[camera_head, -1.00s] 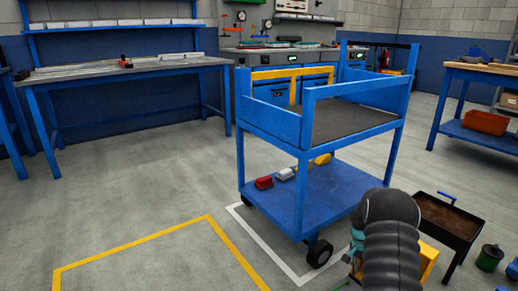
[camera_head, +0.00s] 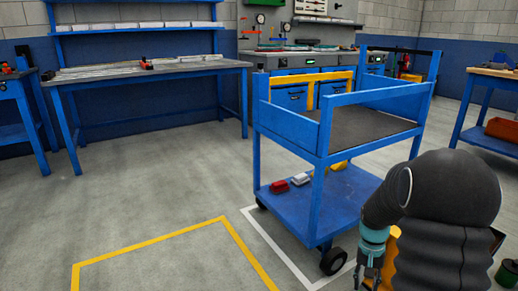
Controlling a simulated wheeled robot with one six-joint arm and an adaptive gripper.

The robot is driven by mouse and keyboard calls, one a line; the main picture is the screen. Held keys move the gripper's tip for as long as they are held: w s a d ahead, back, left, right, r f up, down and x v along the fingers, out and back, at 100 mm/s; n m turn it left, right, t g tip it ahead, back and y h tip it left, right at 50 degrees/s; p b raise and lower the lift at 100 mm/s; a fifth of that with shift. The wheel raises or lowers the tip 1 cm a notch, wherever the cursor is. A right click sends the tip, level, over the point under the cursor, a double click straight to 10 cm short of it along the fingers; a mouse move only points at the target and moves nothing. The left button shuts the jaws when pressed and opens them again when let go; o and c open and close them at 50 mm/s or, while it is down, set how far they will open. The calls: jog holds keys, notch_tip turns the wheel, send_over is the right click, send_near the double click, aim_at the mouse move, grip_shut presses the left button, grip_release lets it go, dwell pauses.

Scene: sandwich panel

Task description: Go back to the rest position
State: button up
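My arm, with black ribbed links, fills the lower right of the head view. A teal joint (camera_head: 373,246) shows at its left side. My gripper (camera_head: 368,278) is only partly visible below that joint, small and cut off by the bottom edge. I cannot tell whether it is open or shut, or whether it holds anything. It shows just right of the blue cart's front wheel in the picture. The blue cart (camera_head: 288,129) stands upright with a bare dark top deck (camera_head: 365,132).
On the cart's lower shelf (camera_head: 335,205) lie a red item (camera_head: 279,186), a white item (camera_head: 300,179) and a yellow item. A blue workbench (camera_head: 150,72) stands at the back left. Floor inside the yellow line (camera_head: 150,248) is clear.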

jog(key=s+a+r+n+t+p, duration=0.1)
jog(key=s+a+r+t+p, duration=0.1)
jog(key=s+a+r, duration=0.3)
jog(key=s+a+r+n+t+p, duration=0.2)
jog(key=s+a+r, duration=0.3)
jog(key=s+r, duration=0.4)
jog(key=s+a+r+n+t+p, duration=0.1)
jog(key=s+a+r, duration=0.4)
jog(key=r, duration=0.9)
jog(key=shift+s+r+n+t+p, duration=0.35)
jog(key=shift+s+t+p, duration=0.35)
jog(key=shift+s+t, duration=0.45)
jog(key=shift+w, duration=0.15)
